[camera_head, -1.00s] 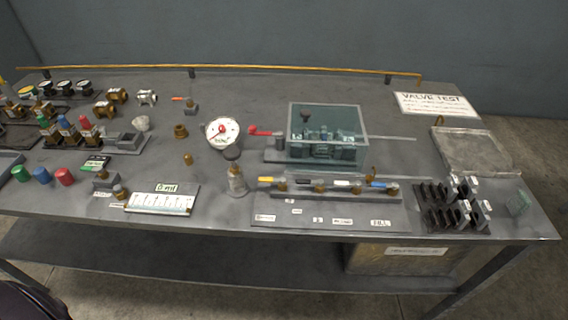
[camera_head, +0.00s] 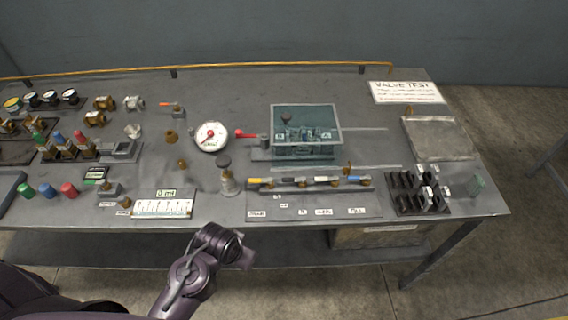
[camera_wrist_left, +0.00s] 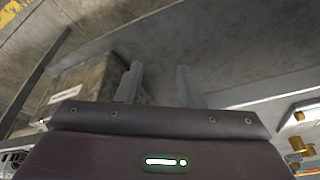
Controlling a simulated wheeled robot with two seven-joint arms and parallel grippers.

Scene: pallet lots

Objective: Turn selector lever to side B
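A clear box (camera_head: 336,110) stands at the back middle of the table in the head view. Inside it, a lever with a dark round knob (camera_head: 286,118) stands over a small valve block with what look like B and A tags. The knob appears left of centre, on the B side, but its exact setting is too small to tell. My left arm reaches in at the bottom, below the table's front edge, well short of the box. In the left wrist view, my left gripper (camera_wrist_left: 158,76) has its fingers apart with nothing between them. My right gripper is not in view.
A red-handled valve (camera_head: 245,134) is left of the box, and a gauge (camera_head: 211,137) is further left. A dark-knobbed post (camera_head: 227,180) and a row of coloured handles (camera_head: 322,180) stand in front. A cardboard box (camera_head: 378,238) sits on the lower shelf.

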